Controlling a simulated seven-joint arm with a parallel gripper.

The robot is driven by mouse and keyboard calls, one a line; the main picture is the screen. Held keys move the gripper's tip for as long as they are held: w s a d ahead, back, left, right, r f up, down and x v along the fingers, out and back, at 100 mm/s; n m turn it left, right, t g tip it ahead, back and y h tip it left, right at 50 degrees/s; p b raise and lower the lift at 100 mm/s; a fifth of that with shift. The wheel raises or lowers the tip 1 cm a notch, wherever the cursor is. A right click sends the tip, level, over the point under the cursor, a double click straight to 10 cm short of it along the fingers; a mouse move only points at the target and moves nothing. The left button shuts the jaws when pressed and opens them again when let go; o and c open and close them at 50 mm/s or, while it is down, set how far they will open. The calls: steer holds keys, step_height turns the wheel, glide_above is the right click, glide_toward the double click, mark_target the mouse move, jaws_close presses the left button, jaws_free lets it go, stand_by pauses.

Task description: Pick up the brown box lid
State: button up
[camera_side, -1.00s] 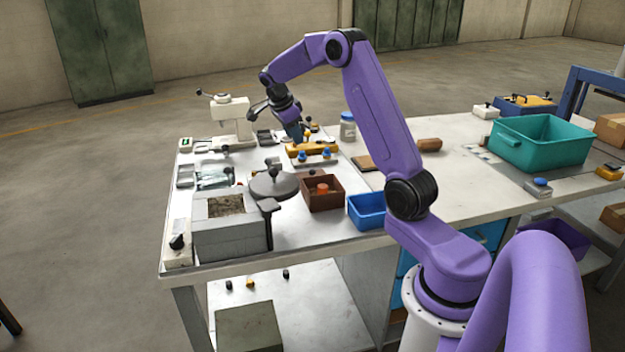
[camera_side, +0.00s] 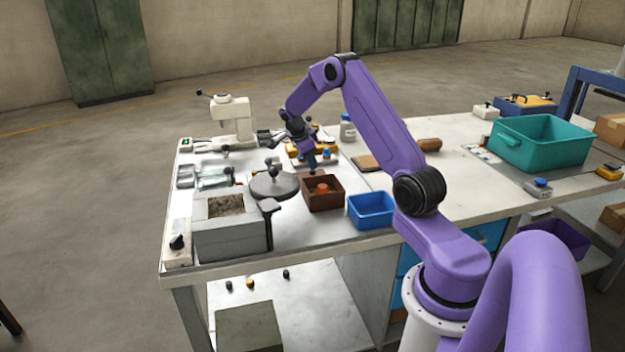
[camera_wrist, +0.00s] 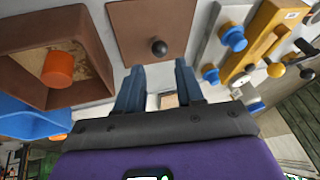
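The brown box lid (camera_wrist: 172,22), a flat square plate with a round black knob (camera_wrist: 159,47), lies at the top middle of the wrist view. My gripper (camera_wrist: 159,68) is open and empty. Its two blue fingers are spread, and the knob appears just beyond the fingertips, between their lines. I cannot tell the height gap. The open brown box (camera_wrist: 88,30) is left of the lid and holds an orange cylinder (camera_wrist: 58,69). In the side view my gripper (camera_side: 312,166) points down just behind the brown box (camera_side: 323,204); the lid is hard to pick out there.
A yellow fixture and a grey plate with blue knobs (camera_wrist: 232,38) stand close right of the lid. A blue bin (camera_side: 371,222) is beside the brown box. A grey round plate (camera_side: 274,195) with a dark knob is to its left. A jar (camera_side: 347,130) stands behind.

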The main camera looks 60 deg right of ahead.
mark_target(312, 174)
steer(key=shift+w+a+x, duration=0.1)
steer(key=shift+w+x, duration=0.05)
steer(key=shift+x, duration=1.15)
steer(key=shift+w+a+x, duration=0.1)
steer(key=shift+w+x, duration=0.05)
steer(key=shift+x, duration=1.2)
steer(key=shift+f, duration=0.1)
jaws_close()
